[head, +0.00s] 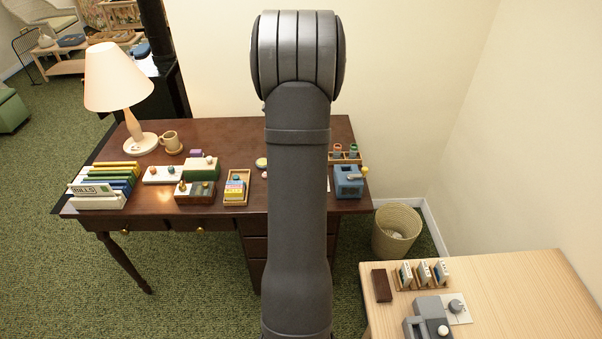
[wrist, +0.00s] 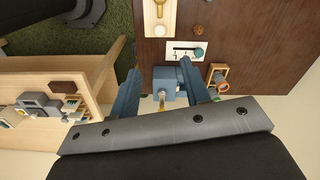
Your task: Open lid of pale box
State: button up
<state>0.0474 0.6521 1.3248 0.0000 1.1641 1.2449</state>
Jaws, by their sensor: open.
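A pale tan box-like thing (wrist: 153,18) with a small light knob shows at the top edge of the wrist view, partly cut off; it fits the pale box best. In the head view my arm hides that stretch of desk. Another pale candidate, a long white block with small knobs (head: 160,175), lies on the desk's left half. My gripper (wrist: 163,92) is open and empty in the wrist view. Its fingers show either side of a blue device (wrist: 168,76), with the tan thing beyond them; I cannot tell their height above it. The gripper is hidden in the head view.
A white slider panel (wrist: 185,50) and a small rack with cups (wrist: 218,77) lie close to the blue device. On the dark desk (head: 225,133) stand a lamp (head: 118,88), a mug (head: 171,142) and a card tray (head: 236,190). A light table (head: 520,300) is at right.

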notch_tip(320, 180, down, 15)
jog(key=shift+f, duration=0.2)
dwell(0.3)
